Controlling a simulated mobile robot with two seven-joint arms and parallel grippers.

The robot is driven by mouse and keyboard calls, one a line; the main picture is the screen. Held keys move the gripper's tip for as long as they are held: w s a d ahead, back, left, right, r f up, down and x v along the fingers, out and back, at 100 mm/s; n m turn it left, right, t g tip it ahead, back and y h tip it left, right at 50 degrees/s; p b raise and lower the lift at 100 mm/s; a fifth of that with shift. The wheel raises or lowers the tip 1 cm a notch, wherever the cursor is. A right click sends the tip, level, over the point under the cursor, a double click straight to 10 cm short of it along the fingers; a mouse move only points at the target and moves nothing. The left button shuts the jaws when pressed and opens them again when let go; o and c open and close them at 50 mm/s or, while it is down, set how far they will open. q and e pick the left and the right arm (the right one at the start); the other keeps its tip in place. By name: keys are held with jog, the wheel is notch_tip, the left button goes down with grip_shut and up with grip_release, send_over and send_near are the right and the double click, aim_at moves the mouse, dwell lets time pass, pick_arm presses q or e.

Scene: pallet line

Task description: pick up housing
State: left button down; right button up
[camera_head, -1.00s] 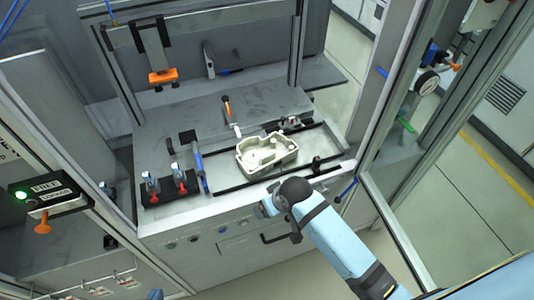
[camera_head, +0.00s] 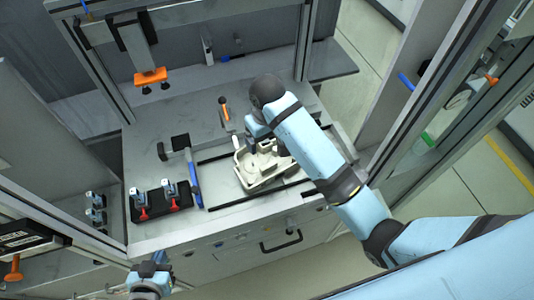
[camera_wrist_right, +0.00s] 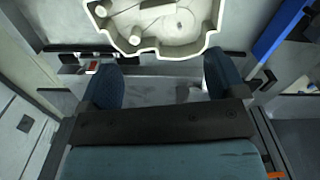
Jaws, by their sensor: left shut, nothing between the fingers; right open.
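The housing (camera_head: 262,172) is a pale, cream-coloured open casting with an irregular rim. It lies in the fixture on the bench, and my right arm hides part of it in the head view. My right gripper (camera_head: 258,132) is above its far side. In the right wrist view, the housing (camera_wrist_right: 158,28) is at the top edge, partly cut off, beyond the two fingertips of my open right gripper (camera_wrist_right: 162,80). The fingers appear apart from it, with nothing between them. My left gripper (camera_head: 150,276) is shut and empty at the bottom of the head view, in front of the bench.
Red-handled clamps on a black plate (camera_head: 160,202) stand left of the housing, beside a blue bar (camera_head: 195,184). An orange-handled clamp (camera_head: 225,110) stands behind it. An orange-tipped tool (camera_head: 150,77) hangs at the back left. A machine frame post (camera_head: 425,85) stands to the right.

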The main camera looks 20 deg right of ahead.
send_near(267, 162)
jog(key=s, duration=0.1)
jog(key=s+a, duration=0.1)
jog(key=s, duration=0.1)
jog(key=shift+s+f, duration=0.15)
jog(key=shift+s, duration=0.05)
jog(key=shift+w+d+f+p, duration=0.15)
jog(key=shift+f+p, duration=0.15)
jog(key=shift+f, duration=0.7)
jog(key=shift+w+a+f+p, duration=0.1)
jog(key=shift+f+p, duration=0.15)
jog(key=shift+f, duration=0.8)
jog(key=shift+w+d+f+p, duration=0.15)
jog(key=shift+f+p, duration=0.15)
jog(key=shift+f, duration=0.7)
jog(key=shift+a, duration=0.1)
jog(key=c, duration=1.1)
jog(key=shift+c, duration=0.2)
jog(key=shift+w+r, duration=0.1)
jog(key=shift+r, duration=0.1)
